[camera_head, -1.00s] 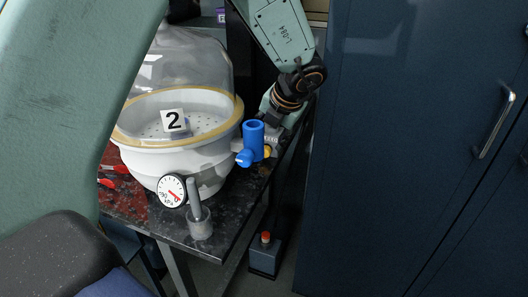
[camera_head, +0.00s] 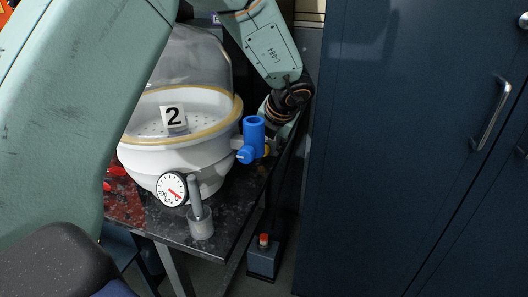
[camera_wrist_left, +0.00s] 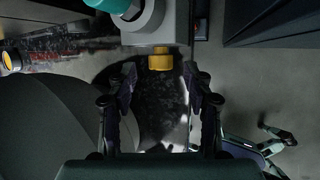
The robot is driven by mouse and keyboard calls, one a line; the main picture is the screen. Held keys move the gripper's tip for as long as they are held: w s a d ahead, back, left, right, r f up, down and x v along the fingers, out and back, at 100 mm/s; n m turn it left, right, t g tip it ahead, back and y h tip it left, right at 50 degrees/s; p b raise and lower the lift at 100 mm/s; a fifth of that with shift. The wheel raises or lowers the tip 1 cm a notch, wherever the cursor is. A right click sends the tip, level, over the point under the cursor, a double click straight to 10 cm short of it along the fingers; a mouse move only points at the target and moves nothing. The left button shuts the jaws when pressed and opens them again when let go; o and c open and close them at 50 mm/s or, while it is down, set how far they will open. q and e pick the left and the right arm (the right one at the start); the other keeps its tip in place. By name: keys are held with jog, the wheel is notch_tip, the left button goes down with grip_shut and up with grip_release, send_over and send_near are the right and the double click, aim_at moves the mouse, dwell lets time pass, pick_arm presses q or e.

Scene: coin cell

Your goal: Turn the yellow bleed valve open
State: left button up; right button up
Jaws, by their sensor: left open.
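The yellow bleed valve (camera_head: 266,150) is a small knob beside the blue fitting (camera_head: 253,135) on the right side of the white vacuum chamber (camera_head: 180,143). In the left wrist view, the yellow valve (camera_wrist_left: 160,60) sticks out below a grey block, centred between the tips of my left gripper (camera_wrist_left: 160,75). The gripper is open, with one finger on each side and visible gaps to the valve. In the head view, my left gripper (camera_head: 275,138) is partly hidden behind the fitting.
The chamber has a clear dome, a number 2 card (camera_head: 174,117) and a dial gauge (camera_head: 171,189). A grey post (camera_head: 199,215) stands at the front of the dark speckled table (camera_head: 150,222). Blue cabinets (camera_head: 400,150) fill the right. A box with a red button (camera_head: 264,255) stands low.

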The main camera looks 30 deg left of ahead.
pick_arm(q)
jog(key=shift+b+x, duration=0.4)
jog(key=shift+x, duration=0.75)
jog(key=shift+f, duration=0.25)
jog(key=shift+r, duration=0.1)
jog(key=c, duration=0.3)
grip_shut()
